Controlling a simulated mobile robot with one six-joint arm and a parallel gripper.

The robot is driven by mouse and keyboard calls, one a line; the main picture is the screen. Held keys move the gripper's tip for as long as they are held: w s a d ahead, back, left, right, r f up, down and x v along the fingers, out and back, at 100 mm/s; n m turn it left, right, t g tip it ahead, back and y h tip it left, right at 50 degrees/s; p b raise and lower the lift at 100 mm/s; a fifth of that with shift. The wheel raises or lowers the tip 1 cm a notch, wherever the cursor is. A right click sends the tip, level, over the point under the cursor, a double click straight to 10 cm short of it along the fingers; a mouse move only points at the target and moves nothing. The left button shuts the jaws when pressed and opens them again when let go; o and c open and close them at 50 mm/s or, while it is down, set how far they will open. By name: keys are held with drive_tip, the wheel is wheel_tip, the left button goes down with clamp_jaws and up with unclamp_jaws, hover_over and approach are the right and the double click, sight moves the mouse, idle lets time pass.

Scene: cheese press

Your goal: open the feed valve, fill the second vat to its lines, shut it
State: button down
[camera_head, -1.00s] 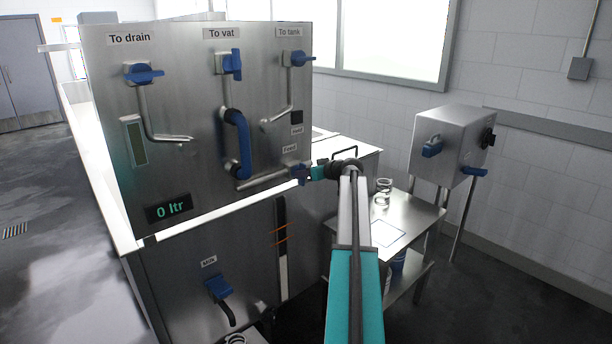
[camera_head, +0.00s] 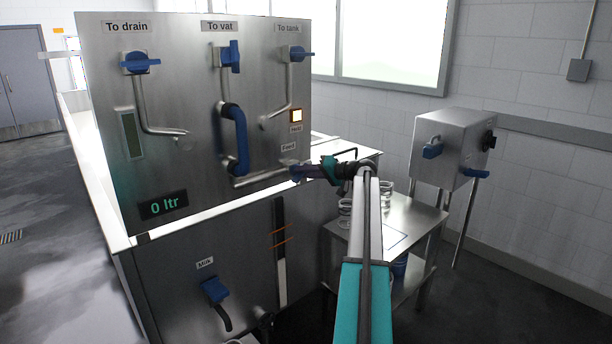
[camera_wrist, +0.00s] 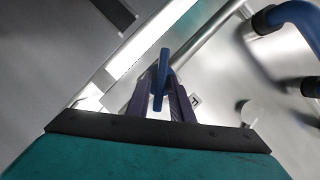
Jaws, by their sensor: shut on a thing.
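The feed valve's blue handle (camera_wrist: 163,72) is pinched between the two dark fingers of my gripper (camera_wrist: 164,95) in the wrist view. In the head view my gripper (camera_head: 306,171) is at the right end of the lower pipe, just below the "Feed" label (camera_head: 289,147), and mostly hides the handle. The exact angle of the handle is hard to tell. On the lower steel front, a dark upright gauge strip (camera_head: 279,215) has two orange lines (camera_head: 282,236) beside it; its lower part looks pale. The display (camera_head: 163,206) reads 0 ltr.
The panel carries the "To drain" handle (camera_head: 141,63), turned sideways, the "To vat" handle (camera_head: 233,56), upright, and the "To tank" handle (camera_head: 302,54), sideways. A square lamp (camera_head: 296,115) glows. The milk valve (camera_head: 214,290) is below. A steel side table (camera_head: 418,222) stands right, bearing glass jars.

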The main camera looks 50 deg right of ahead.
drive_tip(key=shift+d+m, duration=0.1)
drive_tip(key=shift+m, duration=0.4)
drive_tip(key=shift+y, duration=0.3)
drive_tip(key=c, duration=1.8)
unclamp_jaws()
drive_tip(key=b+v, duration=0.2)
drive_tip(key=v, duration=1.1)
drive_tip(key=shift+s+b, duration=0.3)
drive_tip(key=shift+s, duration=0.15)
drive_tip(key=shift+f, duration=0.1)
